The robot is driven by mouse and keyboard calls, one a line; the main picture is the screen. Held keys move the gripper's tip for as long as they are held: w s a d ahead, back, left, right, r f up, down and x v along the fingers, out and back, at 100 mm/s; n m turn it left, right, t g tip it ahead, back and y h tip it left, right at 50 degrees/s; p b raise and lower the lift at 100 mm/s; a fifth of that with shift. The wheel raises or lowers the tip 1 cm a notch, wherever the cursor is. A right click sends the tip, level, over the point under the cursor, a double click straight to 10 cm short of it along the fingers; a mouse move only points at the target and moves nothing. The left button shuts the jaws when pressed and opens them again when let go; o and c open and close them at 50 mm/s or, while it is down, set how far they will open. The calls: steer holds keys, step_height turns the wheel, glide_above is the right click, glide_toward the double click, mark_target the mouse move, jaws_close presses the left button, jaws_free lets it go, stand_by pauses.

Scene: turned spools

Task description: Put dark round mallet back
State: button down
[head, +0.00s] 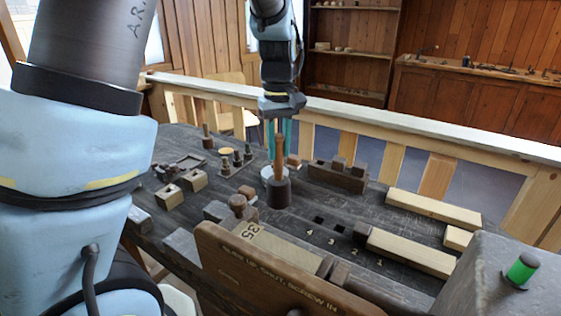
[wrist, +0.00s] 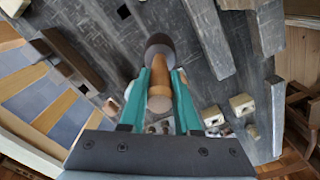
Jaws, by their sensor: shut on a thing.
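The dark round mallet (head: 279,193) has a dark cylindrical head and a light brown wooden handle. My gripper (head: 279,145) is shut on its handle, with the handle pointing up and the head down. In the wrist view the mallet's head (wrist: 159,45) shows beyond the teal fingers of my gripper (wrist: 160,95), with the handle between them. In the head view the head appears low over the dark bench (head: 320,215); I cannot tell whether it touches the bench. A pale round object (head: 267,174) is partly hidden behind the mallet.
A dark rack with blocks (head: 338,175) stands right of the mallet. Pale wooden bars (head: 432,208) lie at the right. Square holes (head: 329,222) lie in front. Pale blocks (head: 182,190) and small turned pieces (head: 238,160) stand left. A brown board (head: 280,275) edges the front.

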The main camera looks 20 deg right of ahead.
mark_target(279, 181)
steer(key=shift+f+p, duration=0.3)
steer(key=shift+f, duration=1.45)
steer(key=shift+f, duration=0.2)
steer(key=c, duration=0.6)
jaws_free()
steer(key=shift+r, duration=0.1)
step_height(279, 181, up, 12)
steer(key=shift+a+r+b, duration=0.1)
steer(key=shift+b, duration=0.75)
